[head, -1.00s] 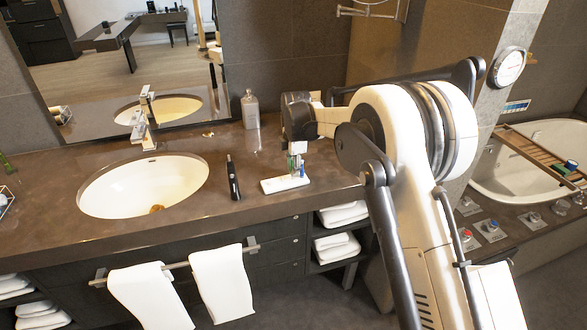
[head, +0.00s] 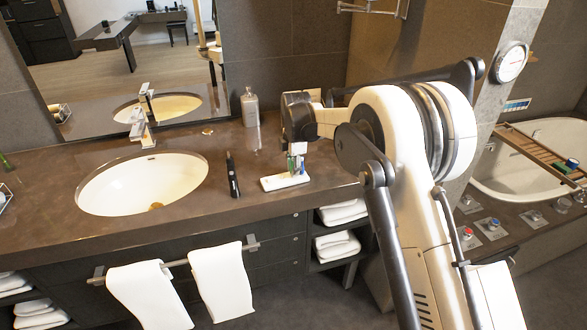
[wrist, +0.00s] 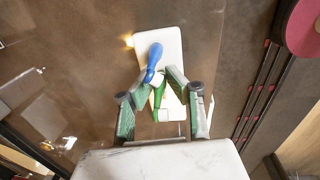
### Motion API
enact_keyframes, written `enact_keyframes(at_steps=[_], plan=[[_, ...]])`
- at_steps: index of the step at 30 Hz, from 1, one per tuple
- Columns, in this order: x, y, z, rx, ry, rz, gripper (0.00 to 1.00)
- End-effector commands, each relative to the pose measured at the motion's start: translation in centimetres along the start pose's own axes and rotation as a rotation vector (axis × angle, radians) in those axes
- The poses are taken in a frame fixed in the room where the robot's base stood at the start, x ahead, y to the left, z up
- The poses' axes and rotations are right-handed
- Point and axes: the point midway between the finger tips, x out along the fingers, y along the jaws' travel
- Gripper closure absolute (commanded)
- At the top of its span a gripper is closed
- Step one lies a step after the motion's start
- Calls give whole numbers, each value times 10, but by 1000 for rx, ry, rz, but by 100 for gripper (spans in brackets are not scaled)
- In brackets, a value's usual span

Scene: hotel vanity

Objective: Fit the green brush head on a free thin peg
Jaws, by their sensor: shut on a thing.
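A white holder (head: 285,182) lies flat on the brown counter, right of the sink; its bare end also shows in the wrist view (wrist: 172,40). A blue brush head (wrist: 153,60) stands over the holder, just beyond my fingertips. My gripper (wrist: 160,78) is shut on the green brush head (wrist: 158,88), which shows between the fingers above the holder. In the head view the green brush head (head: 291,165) is small and beside the blue one. The thin pegs are hidden or too small to make out, and I cannot tell whether the green head touches one.
A dark toothbrush handle (head: 232,176) stands left of the holder, near the sink (head: 143,185). A grey bottle (head: 250,107) stands at the back by the wall. The counter between bottle and holder is mostly clear.

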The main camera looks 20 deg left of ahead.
Motion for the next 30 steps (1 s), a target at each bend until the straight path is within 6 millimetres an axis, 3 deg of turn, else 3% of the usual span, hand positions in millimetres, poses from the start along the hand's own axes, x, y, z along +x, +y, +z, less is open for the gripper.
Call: enact_keyframes(at_steps=[21, 22, 26, 30], plan=[[9, -1, 0, 0, 0, 0, 96], [9, -1, 0, 0, 0, 0, 84], [9, -1, 0, 0, 0, 0, 67], [9, -1, 0, 0, 0, 0, 65]])
